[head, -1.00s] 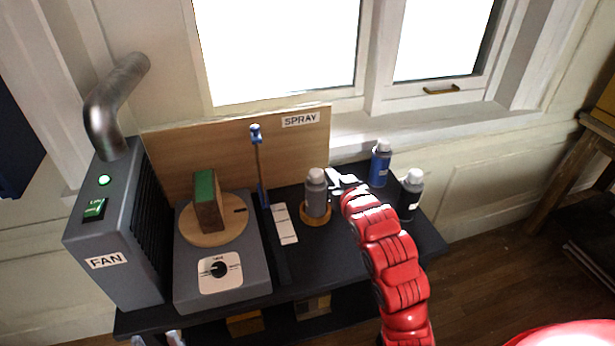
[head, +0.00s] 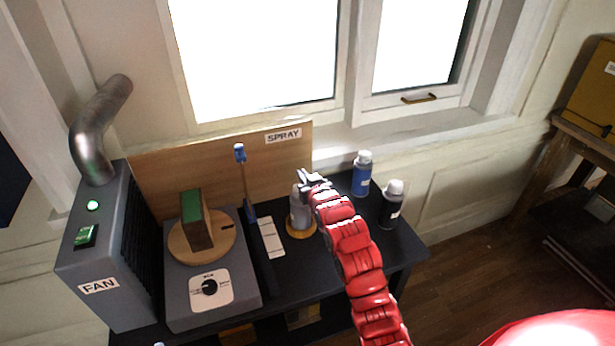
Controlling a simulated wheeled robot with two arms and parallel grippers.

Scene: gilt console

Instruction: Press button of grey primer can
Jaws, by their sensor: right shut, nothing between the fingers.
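The grey primer can (head: 299,215) stands upright on a round wooden coaster (head: 301,233) on the dark console, in front of the spray board. My right gripper (head: 309,179) is shut and empty. In the picture it overlaps the can's top right and hides the button. I cannot tell whether the fingertips touch the can. My left gripper is not clearly in view.
A pale card (head: 270,238) lies beside the can.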

